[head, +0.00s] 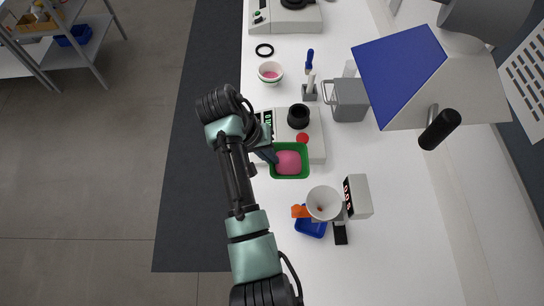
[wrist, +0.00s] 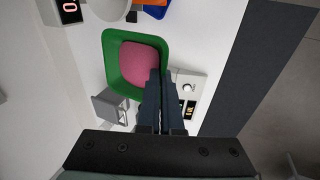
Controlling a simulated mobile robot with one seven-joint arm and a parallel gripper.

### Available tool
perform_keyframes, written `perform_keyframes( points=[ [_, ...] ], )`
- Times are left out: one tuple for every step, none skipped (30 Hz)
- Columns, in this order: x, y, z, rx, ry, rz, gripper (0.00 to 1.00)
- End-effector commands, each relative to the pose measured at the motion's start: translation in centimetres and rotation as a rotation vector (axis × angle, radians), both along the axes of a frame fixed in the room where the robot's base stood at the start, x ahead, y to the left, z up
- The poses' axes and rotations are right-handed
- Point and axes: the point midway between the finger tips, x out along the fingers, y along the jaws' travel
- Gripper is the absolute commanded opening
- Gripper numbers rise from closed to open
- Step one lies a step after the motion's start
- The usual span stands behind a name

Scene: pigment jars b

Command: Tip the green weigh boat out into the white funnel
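The green weigh boat (head: 305,160) holds a pink mound of powder (head: 288,162). In the wrist view the boat (wrist: 112,62) is large and looks roughly level, with the powder (wrist: 138,62) inside. My gripper (head: 270,155) is at the boat's left side in the head view. In the wrist view its fingers (wrist: 158,88) are close together over the boat's wall, pinching it; the boat appears raised above the bench. The white funnel (head: 323,203) stands nearer than the boat, slightly right, and is partly cut off in the wrist view (wrist: 108,6).
A balance (head: 316,140) with a black cup (head: 298,116) is just behind the boat. A blue tray (head: 312,228), an orange piece (head: 299,211) and a display box (head: 357,196) crowd the funnel. A grey container (head: 348,100) stands behind right. The near bench is clear.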

Motion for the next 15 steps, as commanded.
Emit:
perform_keyframes(
  points=[
    [0.0, 0.0, 0.0, 0.000, 0.000, 0.000, 0.00],
    [0.0, 0.0, 0.0, 0.000, 0.000, 0.000, 0.00],
    [-0.1, 0.0, 0.0, 0.000, 0.000, 0.001, 0.00],
    [-0.1, 0.0, 0.0, 0.001, 0.000, 0.000, 0.00],
    [-0.1, 0.0, -0.1, 0.003, -0.002, 0.000, 0.00],
    [-0.2, -0.1, -0.2, 0.006, -0.004, 0.000, 0.00],
    [-0.2, -0.1, -0.3, 0.009, -0.007, 0.000, 0.00],
    [-0.2, -0.2, -0.4, 0.013, -0.010, -0.001, 0.00],
    [-0.3, -0.2, -0.5, 0.019, -0.015, 0.000, 0.00],
    [-0.4, -0.3, -0.6, 0.024, -0.019, 0.000, 0.00],
    [-0.4, -0.3, -0.8, 0.029, -0.025, 0.000, 0.00],
    [-0.5, -0.4, -0.9, 0.035, -0.031, 0.000, 0.00],
    [-0.6, -0.5, -1.1, 0.040, -0.036, 0.000, 0.00],
    [-0.6, -0.5, -1.2, 0.046, -0.041, -0.001, 0.00],
    [-0.7, -0.6, -1.3, 0.053, -0.048, -0.001, 0.00]
  ],
)
